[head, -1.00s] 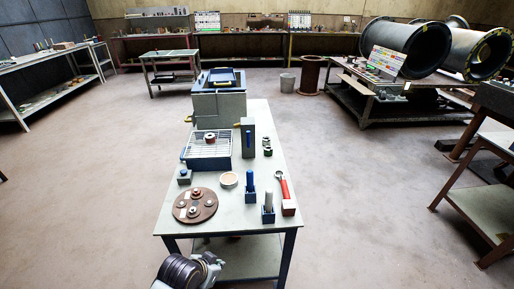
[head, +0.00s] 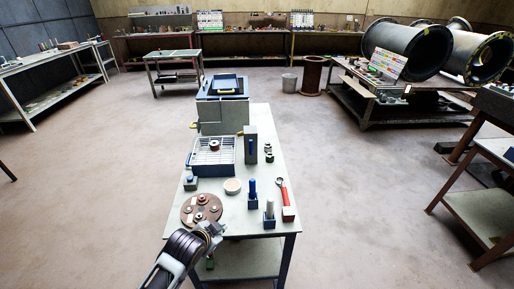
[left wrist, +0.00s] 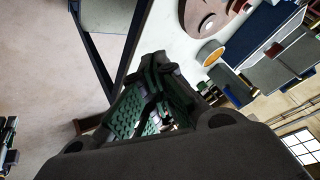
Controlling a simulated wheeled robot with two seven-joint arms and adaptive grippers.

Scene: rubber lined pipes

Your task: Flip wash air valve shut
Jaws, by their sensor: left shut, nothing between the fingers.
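Which part is the wash air valve I cannot tell for sure. On the work table (head: 262,185) a grey upright block with a blue lever (head: 251,146) stands beside a wire-topped blue tray (head: 211,152). A small grey-blue box (head: 190,184) sits at the table's left edge. A grey-blue machine (head: 222,112) with yellow handles on its left side stands at the far end. My left gripper (head: 217,229) is at the table's near edge, beside the brown disc, shut and empty, apart from all of these. Its green-padded fingers (left wrist: 158,80) fill the middle of the left wrist view. My right gripper is not in view.
Large dark pipes (head: 416,49) rest on a stand at back right.

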